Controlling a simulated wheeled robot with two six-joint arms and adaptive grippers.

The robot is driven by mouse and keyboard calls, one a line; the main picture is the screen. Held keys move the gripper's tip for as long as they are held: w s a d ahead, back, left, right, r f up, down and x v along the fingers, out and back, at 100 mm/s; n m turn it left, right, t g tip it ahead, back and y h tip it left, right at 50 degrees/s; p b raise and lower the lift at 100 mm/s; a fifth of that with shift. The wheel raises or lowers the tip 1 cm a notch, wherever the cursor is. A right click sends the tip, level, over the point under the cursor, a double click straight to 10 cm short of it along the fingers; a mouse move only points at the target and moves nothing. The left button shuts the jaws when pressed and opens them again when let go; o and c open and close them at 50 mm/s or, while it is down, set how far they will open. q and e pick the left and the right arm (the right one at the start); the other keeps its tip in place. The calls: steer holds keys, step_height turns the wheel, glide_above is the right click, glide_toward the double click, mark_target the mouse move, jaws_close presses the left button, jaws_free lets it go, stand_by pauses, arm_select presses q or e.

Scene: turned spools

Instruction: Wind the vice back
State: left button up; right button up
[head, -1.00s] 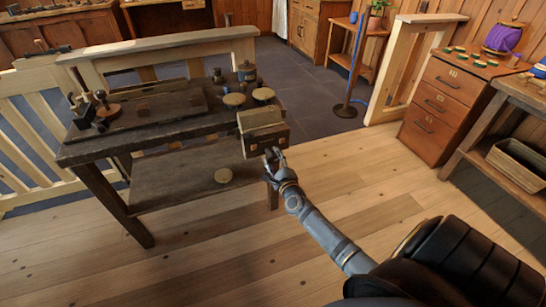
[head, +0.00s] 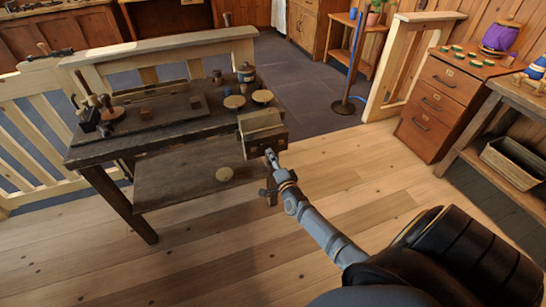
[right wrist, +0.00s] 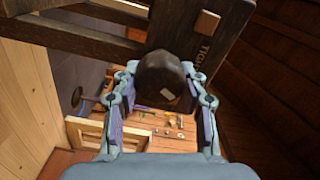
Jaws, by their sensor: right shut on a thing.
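The wooden vice (head: 262,127) is at the right front corner of the dark workbench (head: 150,148). In the right wrist view a dark round knob (right wrist: 163,75) sits between the fingers of my right gripper (right wrist: 163,92), in front of the vice's dark wooden face (right wrist: 222,28), which carries partly hidden lettering. My right gripper (head: 271,160) is shut on this knob, just below and in front of the vice in the head view. The gripper hides most of the knob there. My left gripper is not in view.
Round wooden discs, small jars and a long dark board (head: 155,108) lie on the bench. A drawer cabinet (head: 445,100) stands at the right, and a pale railing (head: 170,47) runs behind the bench. The floor in front is clear.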

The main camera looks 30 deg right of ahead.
steer(key=shift+w+r+n, duration=0.15)
steer(key=shift+r+n, duration=0.3)
steer(key=shift+n, duration=0.05)
steer(key=n+p, duration=0.3)
steer(key=n, duration=0.2)
steer(key=shift+r, duration=0.1)
steer(key=n+p, duration=0.2)
steer(key=n, duration=0.2)
steer(key=shift+w+a, duration=0.1)
steer(key=n+p, duration=0.1)
steer(key=n, duration=0.2)
steer(key=shift+a+r+n, duration=0.1)
steer(key=shift+n, duration=0.3)
steer(key=n+p, duration=0.1)
steer(key=n, duration=0.3)
arm_select(q)
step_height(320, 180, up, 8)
steer(key=p, duration=0.1)
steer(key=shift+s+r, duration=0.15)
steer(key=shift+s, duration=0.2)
arm_select(e)
steer(key=shift+w+a+n, duration=0.1)
steer(key=shift+a+n, duration=0.05)
steer(key=shift+n, duration=2.25)
